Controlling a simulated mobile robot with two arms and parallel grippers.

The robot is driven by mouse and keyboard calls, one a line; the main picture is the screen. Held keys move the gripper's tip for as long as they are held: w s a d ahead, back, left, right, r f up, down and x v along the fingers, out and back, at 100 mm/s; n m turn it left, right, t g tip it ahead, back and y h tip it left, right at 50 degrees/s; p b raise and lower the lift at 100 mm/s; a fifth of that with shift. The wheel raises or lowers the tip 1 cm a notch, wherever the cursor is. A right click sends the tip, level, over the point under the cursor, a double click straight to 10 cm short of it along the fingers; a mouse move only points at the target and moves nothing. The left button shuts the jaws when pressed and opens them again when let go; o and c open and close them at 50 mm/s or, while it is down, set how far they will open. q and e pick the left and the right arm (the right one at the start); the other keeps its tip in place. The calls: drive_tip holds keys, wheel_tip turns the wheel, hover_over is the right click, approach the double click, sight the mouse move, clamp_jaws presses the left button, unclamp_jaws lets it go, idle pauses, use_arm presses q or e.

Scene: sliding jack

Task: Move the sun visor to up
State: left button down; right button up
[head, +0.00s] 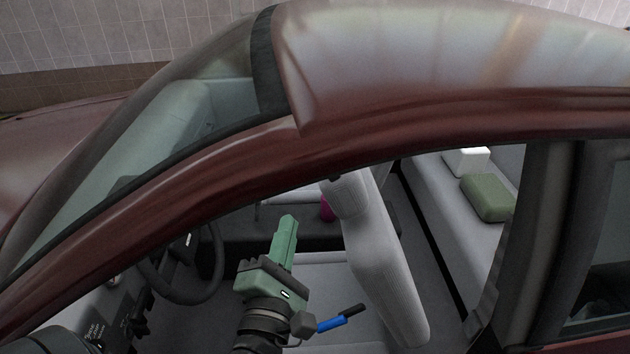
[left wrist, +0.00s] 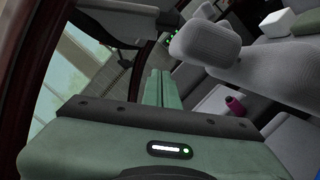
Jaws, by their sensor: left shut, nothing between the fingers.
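The sun visor is hidden by the roof in the head view. In the left wrist view, a dark flat panel at the top left, near the windshield, looks like the sun visor (left wrist: 118,18); its exact tilt is hard to tell. My left gripper (head: 289,222) is green, inside the car through the side opening, between steering wheel and seat, pointing up. Its fingers (left wrist: 158,78) are together and empty in the left wrist view, below and right of the panel; contact is not visible. My right gripper is not in view.
The red roof and door frame (head: 300,150) arch over the opening. The steering wheel (head: 212,270) is to the left, the grey front seat (head: 380,260) to the right. A magenta object (head: 326,208) stands beyond. A blue-and-black object (head: 333,323) is beside my wrist.

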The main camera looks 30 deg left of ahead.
use_arm(q)
drive_tip(key=w+r+p, duration=0.1)
drive_tip(key=w, duration=0.2)
drive_tip(key=w+r+p, duration=0.1)
drive_tip(key=w, duration=0.3)
drive_tip(key=w+r+p, duration=0.1)
drive_tip(key=w, duration=0.3)
drive_tip(key=shift+a+r, duration=0.25)
drive_tip(key=shift+r, duration=0.1)
